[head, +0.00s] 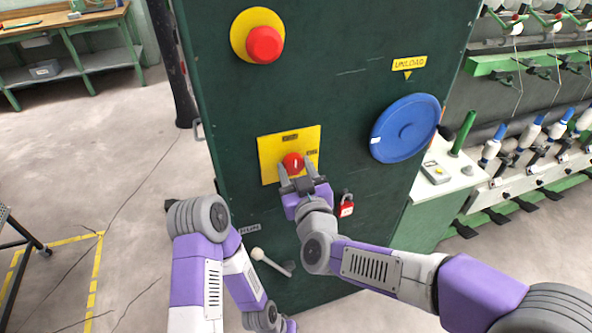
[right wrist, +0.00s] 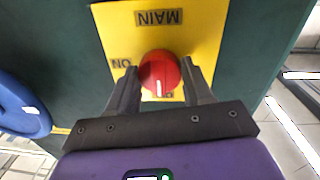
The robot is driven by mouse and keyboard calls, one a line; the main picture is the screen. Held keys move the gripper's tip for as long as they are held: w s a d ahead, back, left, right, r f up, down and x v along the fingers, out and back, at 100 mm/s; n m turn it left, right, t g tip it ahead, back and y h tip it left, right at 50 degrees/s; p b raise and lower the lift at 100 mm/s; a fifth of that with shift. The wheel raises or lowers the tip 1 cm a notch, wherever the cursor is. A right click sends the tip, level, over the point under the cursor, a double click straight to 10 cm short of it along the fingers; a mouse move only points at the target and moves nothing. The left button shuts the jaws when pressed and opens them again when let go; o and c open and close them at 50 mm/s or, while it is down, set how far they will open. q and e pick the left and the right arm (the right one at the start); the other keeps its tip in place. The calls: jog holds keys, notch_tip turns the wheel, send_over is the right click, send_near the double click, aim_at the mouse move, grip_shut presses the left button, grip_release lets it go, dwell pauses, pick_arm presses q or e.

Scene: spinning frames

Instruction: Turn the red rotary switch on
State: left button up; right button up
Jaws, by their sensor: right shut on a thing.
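The red rotary switch (head: 293,162) sits on a yellow plate (head: 268,150) on the front of a dark green cabinet. My right gripper (head: 295,172) is shut on its knob, one finger on each side. In the right wrist view, the red knob (right wrist: 160,70) shows between the fingertips (right wrist: 160,84) of the right gripper. Its white mark points up in the head view, down in the wrist view. An ON label (right wrist: 122,62) lies beside the knob, right of it in the head view. My left arm hangs low; its gripper is not visible.
A red push button (head: 264,45) on a yellow disc is above. A blue handwheel (head: 404,128) is at the right. A red padlock (head: 346,207) and a white-knobbed lever (head: 258,254) are below. A counter (head: 455,180) and spinning frame stand at right. The floor left is open.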

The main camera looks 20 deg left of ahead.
jog(key=m+b, duration=0.2)
jog(key=m, duration=0.2)
jog(key=shift+f+b, duration=0.1)
jog(key=shift+b, duration=0.3)
jog(key=m+b, duration=0.2)
jog(key=m, duration=0.2)
jog(key=shift+m+g, duration=0.3)
jog(key=m+b, duration=0.3)
jog(key=m, duration=0.2)
jog(key=shift+g, duration=0.3)
jog(key=shift+r+m+y+b, duration=0.15)
jog(key=shift+m+b, duration=0.35)
jog(key=shift+m, duration=0.35)
jog(key=shift+r+m+y+b, duration=0.15)
jog(key=shift+m+b, duration=0.3)
jog(key=shift+m, duration=0.4)
jog(key=shift+f, duration=0.1)
jog(key=o, duration=1)
jog(key=shift+o, duration=0.2)
